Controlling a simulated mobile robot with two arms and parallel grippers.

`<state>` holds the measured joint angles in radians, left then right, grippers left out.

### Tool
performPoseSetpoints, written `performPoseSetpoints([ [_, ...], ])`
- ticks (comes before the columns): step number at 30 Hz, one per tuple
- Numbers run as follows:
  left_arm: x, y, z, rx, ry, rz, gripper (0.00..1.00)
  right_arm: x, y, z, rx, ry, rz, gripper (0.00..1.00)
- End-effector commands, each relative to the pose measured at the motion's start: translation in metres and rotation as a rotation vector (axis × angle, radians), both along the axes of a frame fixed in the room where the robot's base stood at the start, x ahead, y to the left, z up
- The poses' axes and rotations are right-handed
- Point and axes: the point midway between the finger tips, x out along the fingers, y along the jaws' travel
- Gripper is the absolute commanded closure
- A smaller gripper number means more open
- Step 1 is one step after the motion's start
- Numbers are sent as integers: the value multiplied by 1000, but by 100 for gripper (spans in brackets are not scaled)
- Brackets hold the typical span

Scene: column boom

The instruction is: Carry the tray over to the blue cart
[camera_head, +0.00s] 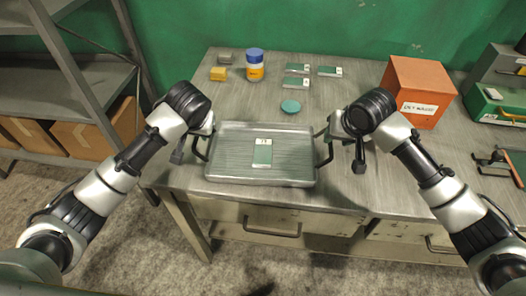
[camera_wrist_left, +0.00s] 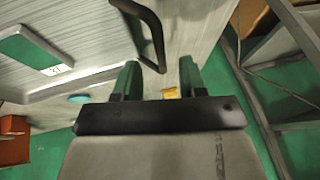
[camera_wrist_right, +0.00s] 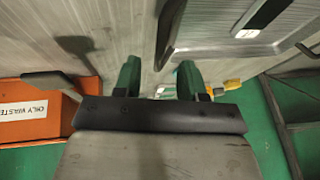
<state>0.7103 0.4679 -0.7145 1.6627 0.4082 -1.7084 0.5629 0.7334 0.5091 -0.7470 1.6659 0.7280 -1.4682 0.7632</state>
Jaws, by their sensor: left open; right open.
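The grey metal tray (camera_head: 222,178) lies on the workbench with a dark handle at each side and a green card with a white label (camera_head: 262,154) on it. My left gripper (camera_head: 207,128) is open at the tray's left handle; in the left wrist view that handle (camera_wrist_left: 150,35) shows just beyond the open fingers (camera_wrist_left: 158,82). My right gripper (camera_head: 332,128) is open at the right handle; in the right wrist view that handle (camera_wrist_right: 165,35) shows beyond the open fingers (camera_wrist_right: 160,82). Neither gripper visibly grips a handle. No blue cart is in view.
On the workbench (camera_head: 350,185) behind the tray are a blue-lidded yellow bottle (camera_head: 255,68), a yellow block (camera_head: 218,74), several green cards and a teal disc (camera_head: 290,106). An orange box (camera_head: 415,92) stands at right. Shelves with cardboard boxes (camera_head: 82,138) stand at left.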

Motion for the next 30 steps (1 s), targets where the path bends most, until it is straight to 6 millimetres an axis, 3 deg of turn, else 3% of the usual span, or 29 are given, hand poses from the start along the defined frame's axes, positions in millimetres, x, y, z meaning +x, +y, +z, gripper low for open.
performPoseSetpoints([
  [3,8,4,-20,1,3,2,59,8,4,-20,-1,3,-1,59],
  [9,18,8,-41,0,1,1,59,17,8,-41,0,1,-1,59],
  [22,20,9,-48,-1,0,1,59,20,9,-48,0,-1,1,59],
  [30,20,9,-48,-1,0,1,100,20,9,-48,0,-1,0,100],
])
